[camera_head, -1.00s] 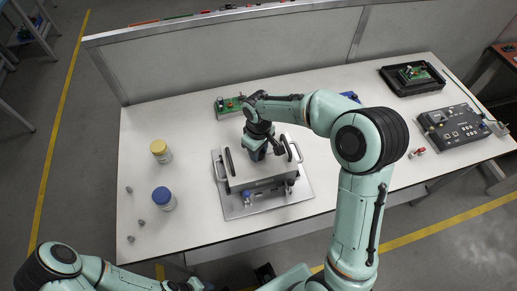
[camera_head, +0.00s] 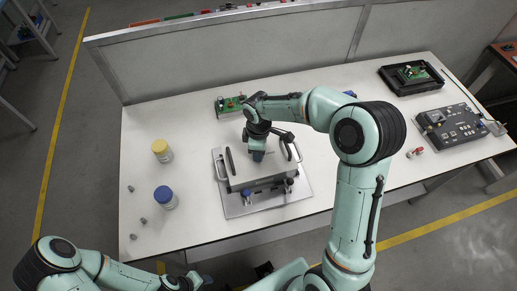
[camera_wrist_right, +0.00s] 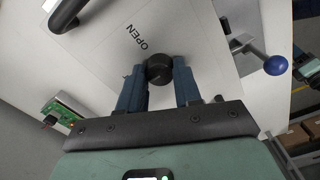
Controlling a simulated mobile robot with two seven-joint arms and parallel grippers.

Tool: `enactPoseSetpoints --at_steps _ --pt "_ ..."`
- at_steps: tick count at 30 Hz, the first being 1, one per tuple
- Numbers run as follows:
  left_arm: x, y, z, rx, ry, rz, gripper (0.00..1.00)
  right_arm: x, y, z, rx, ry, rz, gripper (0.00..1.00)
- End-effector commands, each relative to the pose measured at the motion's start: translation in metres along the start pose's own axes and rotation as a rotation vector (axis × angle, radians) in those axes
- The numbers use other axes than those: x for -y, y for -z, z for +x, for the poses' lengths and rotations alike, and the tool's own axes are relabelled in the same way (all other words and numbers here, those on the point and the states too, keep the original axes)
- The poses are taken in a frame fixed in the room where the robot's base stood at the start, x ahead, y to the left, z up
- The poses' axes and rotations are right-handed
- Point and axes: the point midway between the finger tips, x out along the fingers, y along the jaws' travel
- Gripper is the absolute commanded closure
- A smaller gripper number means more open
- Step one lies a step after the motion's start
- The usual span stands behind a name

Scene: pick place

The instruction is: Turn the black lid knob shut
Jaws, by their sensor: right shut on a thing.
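The black lid knob (camera_wrist_right: 158,69) shows in the right wrist view, on a pale lid (camera_wrist_right: 105,62) with the word OPEN printed beside it. My right gripper (camera_wrist_right: 158,82) has its two blue fingers on either side of the knob and is shut on it. In the head view the right gripper (camera_head: 258,155) reaches down onto the lid of the metal box (camera_head: 262,182), and the knob is hidden behind it. The box has side handles and stands on a metal plate (camera_head: 240,208). My left arm shows at the lower left; its fingers are not clearly visible.
A blue-capped jar (camera_head: 165,198) and a yellow-capped jar (camera_head: 161,151) stand left of the box. Several small grey pieces (camera_head: 143,220) lie nearby. A green circuit board (camera_head: 230,104) lies behind.

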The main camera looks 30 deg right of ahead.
Motion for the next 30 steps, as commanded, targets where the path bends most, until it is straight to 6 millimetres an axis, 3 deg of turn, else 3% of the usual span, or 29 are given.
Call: enactPoseSetpoints --at_steps 11,12,14,15,25,30 --pt "0.0 0.0 0.0 0.0 0.0 0.0 0.57 0.0 0.0 0.0 -0.001 -0.001 -0.005 0.97" --pt "0.0 0.0 0.0 0.0 0.0 0.0 0.57 0.0 0.0 0.0 -0.001 -0.001 -0.005 0.63" --pt "0.0 0.0 0.0 0.0 0.0 0.0 0.57 0.0 0.0 0.0 -0.001 -0.001 -0.005 0.44" --pt "0.0 0.0 0.0 0.0 0.0 0.0 0.57 0.0 0.0 0.0 -0.001 -0.001 -0.005 0.41" --pt "0.0 0.0 -0.001 0.0 0.0 0.0 0.57 0.0 0.0 -0.004 -0.001 -0.002 -0.004 0.41" --pt "-0.002 0.002 -0.003 -0.002 -0.001 0.001 0.57 -0.001 0.001 -0.028 -0.004 -0.006 -0.005 0.41"
